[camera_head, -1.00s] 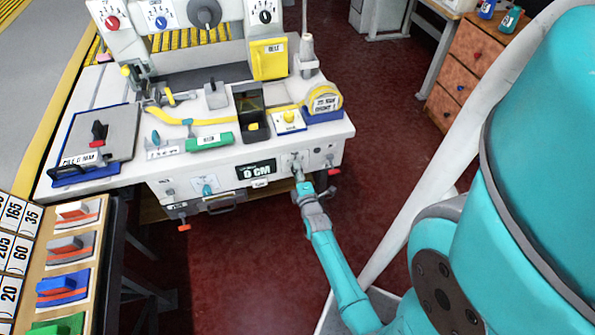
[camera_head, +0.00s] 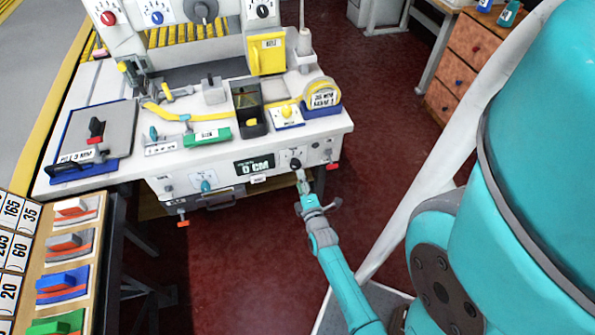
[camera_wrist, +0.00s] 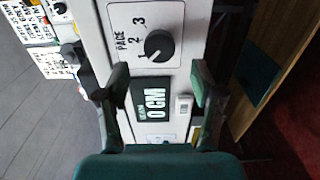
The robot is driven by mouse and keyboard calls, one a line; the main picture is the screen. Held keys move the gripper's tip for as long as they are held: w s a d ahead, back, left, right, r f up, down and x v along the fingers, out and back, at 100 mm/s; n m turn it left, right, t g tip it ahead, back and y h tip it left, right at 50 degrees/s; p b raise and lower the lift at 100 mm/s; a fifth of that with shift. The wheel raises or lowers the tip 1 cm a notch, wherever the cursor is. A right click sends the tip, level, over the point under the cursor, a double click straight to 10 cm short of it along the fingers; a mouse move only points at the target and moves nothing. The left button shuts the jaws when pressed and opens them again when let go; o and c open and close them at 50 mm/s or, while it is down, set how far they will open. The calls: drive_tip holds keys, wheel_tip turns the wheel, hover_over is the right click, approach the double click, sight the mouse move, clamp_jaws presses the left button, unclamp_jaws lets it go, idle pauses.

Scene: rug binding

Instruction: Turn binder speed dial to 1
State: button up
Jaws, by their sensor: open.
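The binder speed dial is a black round knob (camera_wrist: 158,45) on a white plate marked PACE, with 2 and 3 readable beside it. It also shows as a small dark knob (camera_head: 295,163) on the machine's front panel, right of the display. My gripper (camera_wrist: 160,78) is open, its two dark fingers apart and empty. The knob lies beyond the fingertips, between their lines, and looks untouched. In the head view my gripper (camera_head: 303,184) is just in front of and below the dial.
A black display (camera_head: 254,166) reading 0 CM sits left of the dial. A teal knob (camera_head: 206,186) and a drawer handle are farther left on the panel. A red-ended lever (camera_head: 332,166) is close on the right. The red floor in front is clear.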

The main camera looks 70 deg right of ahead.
drive_tip(key=shift+v, duration=2.6)
drive_tip(key=s+a+r+m+t+y, duration=0.1)
drive_tip(key=s+a+r+m+y, duration=0.15)
drive_tip(key=a, duration=0.75)
drive_tip(key=s+a+r+m+t+y, duration=0.1)
drive_tip(key=s+a+r+t+y, duration=0.15)
drive_tip(key=a, duration=0.65)
drive_tip(key=s+a+r+m+y, duration=0.4)
drive_tip(key=s+a+r+y, duration=0.4)
drive_tip(key=s+a+r, duration=0.3)
wheel_tip(320, 180, up, 5)
drive_tip(key=shift+a+f+m+y, duration=0.25)
drive_tip(key=shift+a+m+y, duration=0.1)
drive_tip(key=shift+a, duration=0.45)
